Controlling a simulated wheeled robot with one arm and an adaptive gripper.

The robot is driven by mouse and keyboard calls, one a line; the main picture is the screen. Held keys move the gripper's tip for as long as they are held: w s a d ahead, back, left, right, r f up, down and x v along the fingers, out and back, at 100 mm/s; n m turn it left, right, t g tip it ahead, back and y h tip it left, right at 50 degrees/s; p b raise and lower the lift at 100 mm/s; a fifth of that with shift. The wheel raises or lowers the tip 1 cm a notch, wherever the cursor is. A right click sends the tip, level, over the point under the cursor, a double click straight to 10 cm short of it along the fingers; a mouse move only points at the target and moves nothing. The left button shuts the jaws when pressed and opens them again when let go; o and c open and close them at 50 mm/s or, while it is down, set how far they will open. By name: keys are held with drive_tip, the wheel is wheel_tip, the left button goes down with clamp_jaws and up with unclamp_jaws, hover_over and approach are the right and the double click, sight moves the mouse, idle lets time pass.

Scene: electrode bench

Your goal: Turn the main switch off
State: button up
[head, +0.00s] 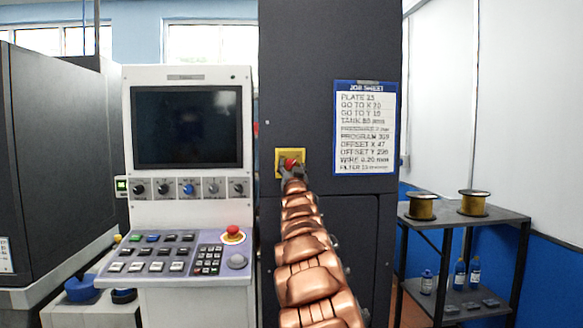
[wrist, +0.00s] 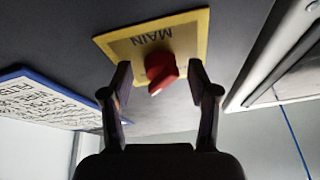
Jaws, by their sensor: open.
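The main switch is a red rotary knob (wrist: 162,70) on a yellow plate (wrist: 195,28) marked "MAIN", which reads upside down in the wrist view. In the head view the red knob (head: 291,163) and the yellow plate (head: 281,155) sit on the dark cabinet, partly hidden by my gripper (head: 293,175). In the wrist view my gripper (wrist: 160,85) is open, with one finger on each side of the knob. A gap shows between each finger and the knob. I cannot tell how deep the fingertips reach along it.
The dark cabinet (head: 330,40) carries a job sheet (head: 364,128) to the right of the switch. A control console with a dark screen (head: 187,127) and a red stop button (head: 233,231) stands to the left. A shelf (head: 465,219) with two spools stands at right.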

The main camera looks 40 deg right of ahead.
drive_tip(key=shift+w+r, duration=0.1)
drive_tip(key=c, duration=1.1)
